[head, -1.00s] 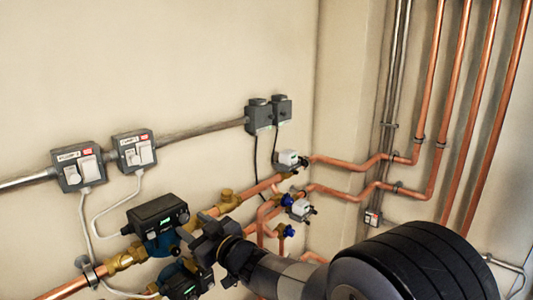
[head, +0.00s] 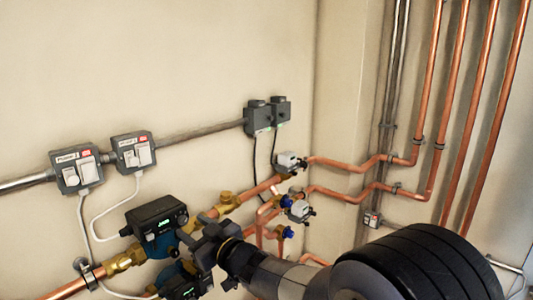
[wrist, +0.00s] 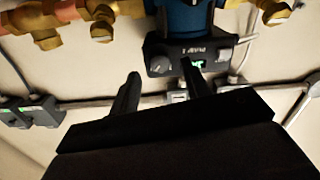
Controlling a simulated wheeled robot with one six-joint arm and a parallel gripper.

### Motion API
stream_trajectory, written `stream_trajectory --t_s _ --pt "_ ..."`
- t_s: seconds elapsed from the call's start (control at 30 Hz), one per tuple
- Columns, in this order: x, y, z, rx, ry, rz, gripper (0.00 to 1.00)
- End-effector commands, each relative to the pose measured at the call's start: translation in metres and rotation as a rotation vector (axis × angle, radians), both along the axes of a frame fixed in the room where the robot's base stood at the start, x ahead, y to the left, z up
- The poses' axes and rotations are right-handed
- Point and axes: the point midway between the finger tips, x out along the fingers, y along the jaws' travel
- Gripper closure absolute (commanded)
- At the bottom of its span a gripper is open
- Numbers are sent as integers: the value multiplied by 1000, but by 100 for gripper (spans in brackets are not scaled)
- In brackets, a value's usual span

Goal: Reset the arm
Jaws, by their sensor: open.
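My gripper (head: 190,246) is in the lower middle of the head view, in front of the pump with a black control box (head: 157,217) and a blue body. In the wrist view my gripper (wrist: 158,82) shows two dark fingers spread apart with nothing between them. The control box (wrist: 160,62) is just beyond the fingers there, with a knob and a small green light. One finger overlaps the box in the picture; I cannot tell whether it touches. A second pump (head: 183,285) sits below, partly hidden by my gripper.
Two switch boxes (head: 77,168) (head: 133,151) are on the wall at left, with white cables hanging down. Valves with grey actuators (head: 290,161) stand on copper pipes (head: 345,163) right of the gripper. Vertical copper pipes (head: 465,115) run at right. The upper wall is bare.

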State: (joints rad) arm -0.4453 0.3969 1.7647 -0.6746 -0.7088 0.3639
Motion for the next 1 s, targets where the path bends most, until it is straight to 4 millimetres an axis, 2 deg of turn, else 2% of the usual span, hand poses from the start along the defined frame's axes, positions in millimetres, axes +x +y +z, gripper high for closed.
stream_trajectory --t_s 0.47,1.0 --pt "-53 -64 -1 1 -3 -4 55" --pt "6 8 1 0 2 2 55"
